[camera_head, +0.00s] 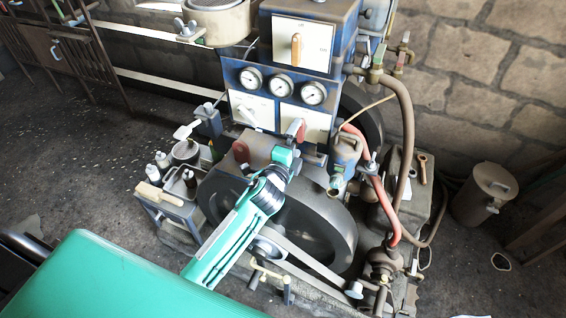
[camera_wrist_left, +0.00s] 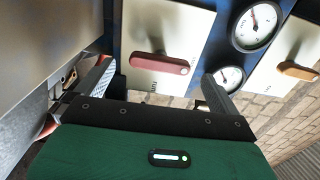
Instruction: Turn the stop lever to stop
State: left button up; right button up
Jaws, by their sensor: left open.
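A red lever (camera_head: 298,127) sits on a white plate on the blue engine panel. In the left wrist view the red lever (camera_wrist_left: 155,63) lies across its white plate (camera_wrist_left: 165,22); small lettering near it seems to read "RUN". My left gripper (camera_head: 287,152) is just in front of and below this plate in the head view. In the wrist view my left gripper (camera_wrist_left: 157,77) is open, its two fingers standing wide to either side of the lever with visible gaps. Nothing is held. Lever contact cannot be seen. My right gripper is not in view.
Three round gauges (camera_head: 281,86) sit above the lever plate. An orange lever (camera_head: 296,50) is on the upper blue box. A large dark flywheel (camera_head: 330,235) stands below my left arm. A red hose (camera_head: 380,185) runs at the right. A small bench (camera_head: 175,208) with bottles is at the left.

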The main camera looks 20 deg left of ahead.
pick_arm(q)
jog(key=s+b, duration=0.2)
jog(key=s, duration=0.9)
jog(key=shift+a, duration=0.2)
jog(key=shift+s, duration=0.1)
